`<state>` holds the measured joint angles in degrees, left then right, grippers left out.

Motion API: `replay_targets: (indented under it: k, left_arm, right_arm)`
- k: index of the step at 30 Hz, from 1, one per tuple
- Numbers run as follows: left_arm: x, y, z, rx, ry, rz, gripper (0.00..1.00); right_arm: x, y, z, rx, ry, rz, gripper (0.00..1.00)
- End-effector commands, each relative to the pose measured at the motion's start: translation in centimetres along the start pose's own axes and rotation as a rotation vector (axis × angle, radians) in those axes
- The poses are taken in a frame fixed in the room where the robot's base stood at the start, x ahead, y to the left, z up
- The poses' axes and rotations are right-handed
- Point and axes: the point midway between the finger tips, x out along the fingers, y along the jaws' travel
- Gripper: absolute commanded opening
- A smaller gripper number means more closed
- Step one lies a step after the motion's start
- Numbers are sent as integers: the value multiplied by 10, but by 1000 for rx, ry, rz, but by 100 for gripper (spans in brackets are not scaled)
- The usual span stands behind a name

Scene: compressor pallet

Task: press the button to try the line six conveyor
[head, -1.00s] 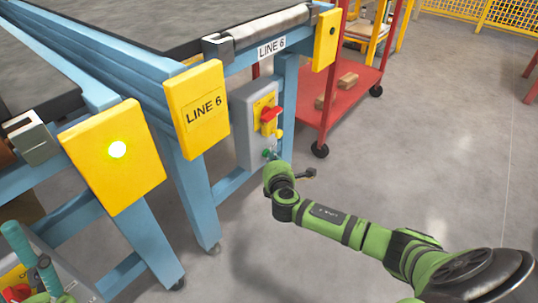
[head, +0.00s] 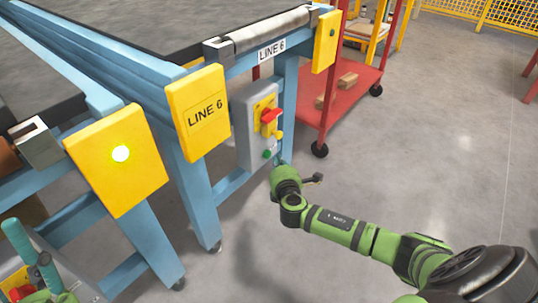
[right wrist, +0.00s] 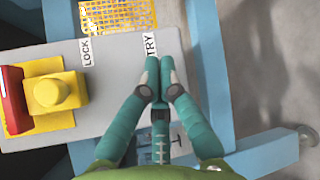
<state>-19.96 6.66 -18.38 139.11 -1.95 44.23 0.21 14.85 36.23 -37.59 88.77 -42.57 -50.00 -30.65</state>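The grey control box (head: 243,135) is on the blue leg of the LINE 6 conveyor (head: 150,45). It carries a red handle (head: 270,117) on a yellow plate and a green button (head: 267,154) low down. My right gripper (right wrist: 159,66) is shut and empty, its teal fingertips together over the box face beside the TRY label (right wrist: 150,45). The button is hidden in the wrist view, and I cannot tell whether the fingertips touch it. In the head view my right wrist hides most of that gripper. My left gripper (head: 30,250) shows partly at bottom left.
A red cart (head: 350,90) with brown blocks stands behind the box. Another grey box (head: 75,275) lies behind my left gripper.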

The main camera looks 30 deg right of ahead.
Motion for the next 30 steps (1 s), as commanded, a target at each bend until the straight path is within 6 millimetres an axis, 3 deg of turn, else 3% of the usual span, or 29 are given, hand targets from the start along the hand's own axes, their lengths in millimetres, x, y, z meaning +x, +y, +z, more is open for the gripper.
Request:
replay_targets:
  k: [12,30]
  left_arm:
    - [17,-1,-5,1,-1,-3,40]
    - [17,-1,-5,1,-2,-4,40]
  right_arm:
    - [-29,-19,21,-2,0,-1,0]
    - [-31,-22,23,-1,0,0,0]
